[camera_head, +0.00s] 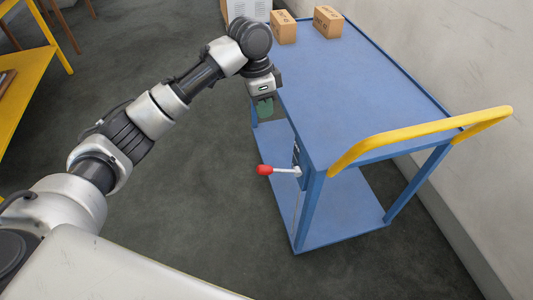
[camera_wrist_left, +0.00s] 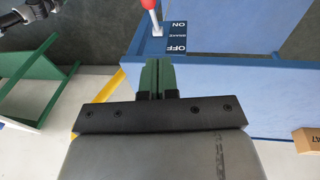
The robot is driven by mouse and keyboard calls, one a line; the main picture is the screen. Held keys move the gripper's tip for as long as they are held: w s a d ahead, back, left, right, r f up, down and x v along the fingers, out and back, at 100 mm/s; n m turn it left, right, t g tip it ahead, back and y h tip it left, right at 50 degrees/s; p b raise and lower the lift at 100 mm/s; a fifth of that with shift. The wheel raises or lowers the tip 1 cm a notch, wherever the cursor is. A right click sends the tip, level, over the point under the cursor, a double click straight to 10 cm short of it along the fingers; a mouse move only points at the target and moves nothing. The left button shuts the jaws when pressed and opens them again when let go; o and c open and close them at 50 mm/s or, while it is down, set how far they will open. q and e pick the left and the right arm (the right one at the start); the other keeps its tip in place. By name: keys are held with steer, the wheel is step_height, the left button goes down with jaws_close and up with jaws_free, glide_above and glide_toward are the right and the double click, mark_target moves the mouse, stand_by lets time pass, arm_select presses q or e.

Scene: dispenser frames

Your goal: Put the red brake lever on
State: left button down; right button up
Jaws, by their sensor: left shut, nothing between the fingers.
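The brake lever has a red knob (camera_head: 264,170) on a pale rod and sticks out sideways from the near left leg of the blue cart (camera_head: 350,85). In the left wrist view the red knob (camera_wrist_left: 149,4) is cut by the top edge. Beside the rod is a dark label plate (camera_wrist_left: 177,36) reading ON, BRAKE and OFF, upside down. I cannot tell the lever's setting for sure. My left gripper (camera_head: 265,108) has green fingers, shut and empty, pointing down beside the cart's left edge, apart from the knob. My right gripper is not in view.
The cart has a yellow handle (camera_head: 420,135) at its near end and a lower shelf (camera_head: 335,215). Cardboard boxes (camera_head: 327,21) stand on its far top. A wall (camera_head: 470,60) runs along the right. A yellow table (camera_head: 25,75) stands at left. The grey floor left of the cart is clear.

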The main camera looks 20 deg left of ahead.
arm_select(q)
glide_toward(280, 170)
steer(key=shift+s+a+f+b, duration=0.1)
steer(key=shift+s+a+f, duration=0.2)
steer(key=shift+f, duration=0.35)
steer(key=shift+s+a+f+b, duration=0.15)
steer(key=shift+a+f, duration=0.2)
steer(key=shift+f, duration=0.3)
steer(key=shift+s+a+f+b, duration=0.1)
steer(key=shift+s+a+f, duration=0.2)
steer(key=shift+f, duration=0.35)
steer(key=shift+w+a, duration=0.1)
